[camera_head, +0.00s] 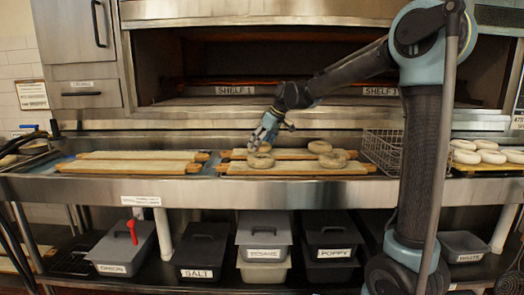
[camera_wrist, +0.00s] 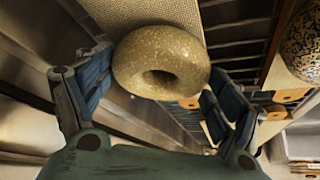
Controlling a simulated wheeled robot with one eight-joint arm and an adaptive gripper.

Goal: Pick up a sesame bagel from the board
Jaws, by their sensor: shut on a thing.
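My gripper (camera_head: 266,134) is over the right-hand boards in the head view, with its fingertips down at a bagel (camera_head: 260,160) near the left end of the front board (camera_head: 300,170). In the wrist view a tan, seed-flecked sesame bagel (camera_wrist: 160,50) lies between the two fingers of my gripper (camera_wrist: 158,80), and they are shut on it. The head view is too small to show the exact contact. Two other bagels, one behind (camera_head: 320,146) and one in front (camera_head: 333,160), lie to the right on the boards.
A wire basket (camera_head: 383,148) stands right of the boards, with more bagels (camera_head: 485,156) beyond it. Bare boards (camera_head: 130,162) lie to the left. The oven opening (camera_head: 240,70) is behind the counter. A darker, speckled bagel (camera_wrist: 304,40) shows in the wrist view.

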